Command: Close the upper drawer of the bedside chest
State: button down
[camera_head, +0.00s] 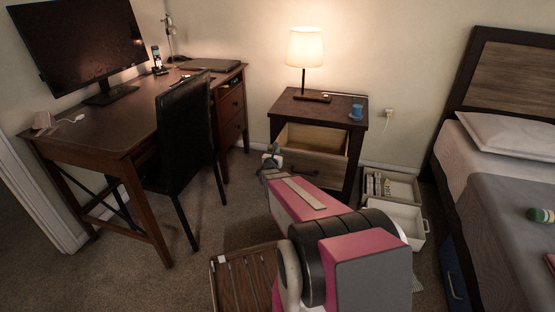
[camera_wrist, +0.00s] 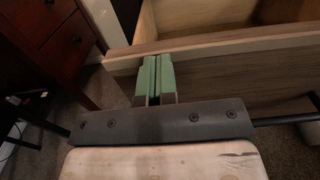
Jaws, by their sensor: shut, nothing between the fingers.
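The bedside chest (camera_head: 345,108) stands against the wall, dark brown with a lamp on top. Its upper drawer (camera_head: 318,165) is pulled out, and its pale, empty-looking inside shows. In the wrist view, the wood-grain drawer front (camera_wrist: 225,78) spans the middle, with the open inside beyond its top edge. My gripper (camera_head: 270,152) is at the left end of the drawer front in the head view. In the wrist view, its green fingers (camera_wrist: 154,62) are together and empty, just in front of the face near the top edge. I cannot tell whether they touch it.
A lit lamp (camera_head: 305,52) and a blue cup (camera_head: 356,112) stand on the chest. A black chair (camera_head: 187,135) and desk (camera_head: 105,128) are left. White bins (camera_head: 405,222) sit on the floor at right, beside the bed (camera_head: 490,205). A slatted wooden piece (camera_head: 240,278) is in front.

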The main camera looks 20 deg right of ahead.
jog(key=x, duration=2.3)
jog(key=shift+w+d, duration=0.2)
jog(key=shift+w, duration=0.1)
